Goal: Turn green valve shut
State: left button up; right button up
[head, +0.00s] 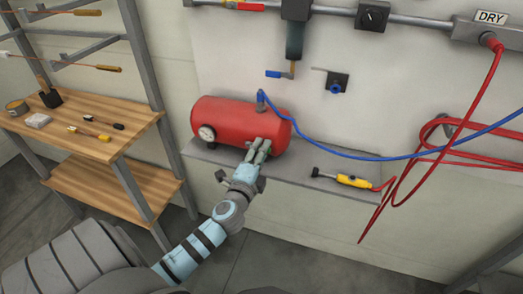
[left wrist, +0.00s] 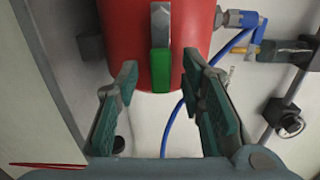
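A red air tank (head: 235,119) lies on a grey wall shelf and fills the upper middle of the left wrist view (left wrist: 110,35). The green valve (left wrist: 161,70) shows there as a short green handle below a grey metal piece, in front of the tank. In the head view I cannot make the valve out; my gripper is in front of that part of the tank. My left gripper (head: 260,148) is at the tank's front right. Its fingers (left wrist: 160,82) are open, one on each side of the green handle, with visible gaps and nothing held. My right gripper is not in view.
A blue hose (head: 340,152) runs from the tank top to the right. A yellow-handled tool (head: 352,181) lies on the shelf (head: 300,182), joined to a red hose (head: 482,88). A wooden rack (head: 85,140) with small tools stands left.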

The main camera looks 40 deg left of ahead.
pick_arm(q)
jog(key=shift+w+a, duration=0.1)
jog(key=shift+w, duration=0.1)
grip_shut()
dwell(0.4)
